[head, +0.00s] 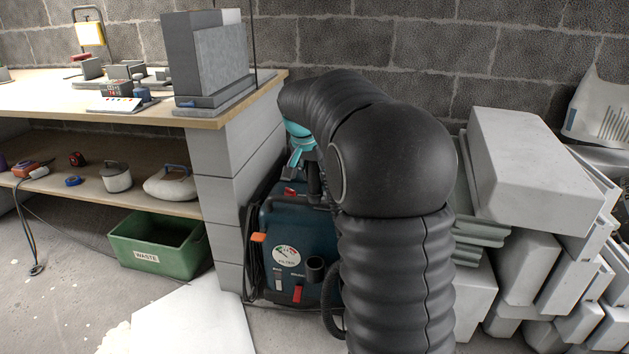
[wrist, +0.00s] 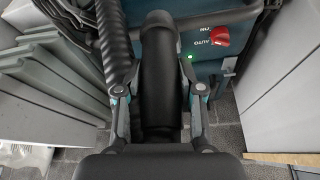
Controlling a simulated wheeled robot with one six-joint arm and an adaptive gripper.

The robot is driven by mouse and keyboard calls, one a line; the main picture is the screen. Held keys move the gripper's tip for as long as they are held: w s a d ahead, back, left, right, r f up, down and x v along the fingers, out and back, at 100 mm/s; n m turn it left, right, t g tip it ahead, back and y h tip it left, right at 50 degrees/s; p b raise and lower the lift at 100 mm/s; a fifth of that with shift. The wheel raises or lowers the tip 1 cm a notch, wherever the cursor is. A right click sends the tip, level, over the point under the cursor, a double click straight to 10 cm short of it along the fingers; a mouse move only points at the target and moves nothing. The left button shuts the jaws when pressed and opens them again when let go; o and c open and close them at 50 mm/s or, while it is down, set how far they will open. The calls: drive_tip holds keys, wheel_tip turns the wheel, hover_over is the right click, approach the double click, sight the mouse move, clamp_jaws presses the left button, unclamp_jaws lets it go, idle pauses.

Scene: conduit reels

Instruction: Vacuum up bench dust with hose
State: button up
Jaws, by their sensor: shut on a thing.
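A dark blue vacuum (head: 315,253) with a filter gauge stands on the floor right of the bench. Its red knob (wrist: 220,36), marked ON and AUTO, and a lit green light show in the wrist view. My gripper (wrist: 160,75) is shut on a smooth black hose wand (wrist: 158,48), one finger on each side. The ribbed black hose (wrist: 114,35) runs just left of the wand. In the head view my arm hides most of the gripper and the wand. The wooden bench (head: 40,99) is at left; I cannot make out dust on it.
Grey blocks (head: 207,60) stand at the bench's right end, beside several small tools. A green waste bin (head: 160,240) sits below the shelf. Pale blocks (head: 530,165) are piled at right. A white sheet (head: 185,325) lies on the front floor.

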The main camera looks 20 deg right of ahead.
drive_tip(key=shift+r+p, duration=2.95)
drive_tip(key=shift+r, duration=1)
